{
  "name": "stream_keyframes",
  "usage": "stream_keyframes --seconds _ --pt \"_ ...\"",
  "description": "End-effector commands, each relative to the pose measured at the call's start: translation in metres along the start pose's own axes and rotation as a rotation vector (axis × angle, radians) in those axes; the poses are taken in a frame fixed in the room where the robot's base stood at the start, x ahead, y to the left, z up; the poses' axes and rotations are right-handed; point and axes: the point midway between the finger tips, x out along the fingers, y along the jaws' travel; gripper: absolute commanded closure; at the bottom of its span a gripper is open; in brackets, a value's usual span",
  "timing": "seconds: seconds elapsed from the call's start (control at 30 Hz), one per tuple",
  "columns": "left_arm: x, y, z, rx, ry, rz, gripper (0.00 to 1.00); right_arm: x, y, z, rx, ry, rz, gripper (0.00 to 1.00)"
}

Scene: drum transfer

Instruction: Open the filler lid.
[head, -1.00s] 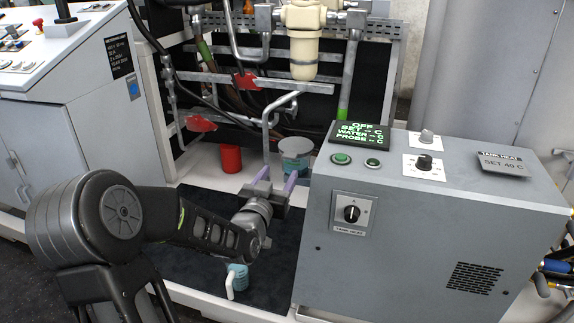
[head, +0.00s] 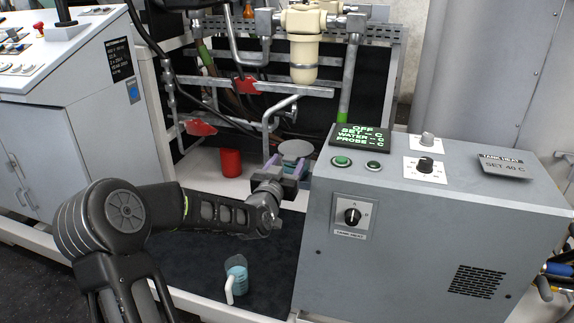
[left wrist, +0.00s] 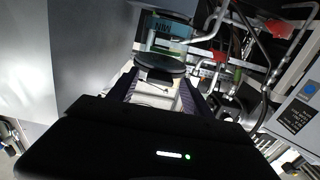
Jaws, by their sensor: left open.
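The filler lid (head: 295,149) is a flat grey disc left of the grey heater box. In the left wrist view it is a dark disc (left wrist: 160,65) with a teal body (left wrist: 165,43) behind it. My left gripper (head: 290,168) is open, with its purple-grey fingers just in front of and below the lid. In the left wrist view the fingers (left wrist: 157,85) stand on either side, with the disc over the gap by their tips. I cannot tell whether they touch it. The gripper hides most of the filler body in the head view. My right gripper is out of view.
The heater box (head: 430,230) stands close on the right. A bent grey pipe (head: 267,125) rises just left of the lid. A red cup (head: 230,162) stands behind the arm. A blue jug with a white handle (head: 237,280) stands on the dark mat (head: 195,262) in front.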

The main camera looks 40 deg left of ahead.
Motion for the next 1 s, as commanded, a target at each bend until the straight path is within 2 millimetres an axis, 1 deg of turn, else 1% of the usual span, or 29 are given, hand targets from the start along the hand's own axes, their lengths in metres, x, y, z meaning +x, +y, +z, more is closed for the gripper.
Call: stream_keyframes --seconds 0.07,0.1,0.77,0.8,1.0 --pt "-0.0001 0.0 -0.0001 0.0 0.0 0.0 0.42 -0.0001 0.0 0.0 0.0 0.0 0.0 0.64" --pt "-0.0002 0.0 -0.0001 0.0 0.0 0.0 0.44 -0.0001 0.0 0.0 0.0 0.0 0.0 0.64" --pt "-0.0004 -0.0001 0.0 -0.001 0.0 0.0 0.98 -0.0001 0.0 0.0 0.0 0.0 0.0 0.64" --pt "-0.0004 -0.0001 0.0001 0.0 0.0 0.0 1.0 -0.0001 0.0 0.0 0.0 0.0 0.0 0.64" --pt "-0.0004 -0.0001 0.0001 -0.001 0.0 0.0 1.0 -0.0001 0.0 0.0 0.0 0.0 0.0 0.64"
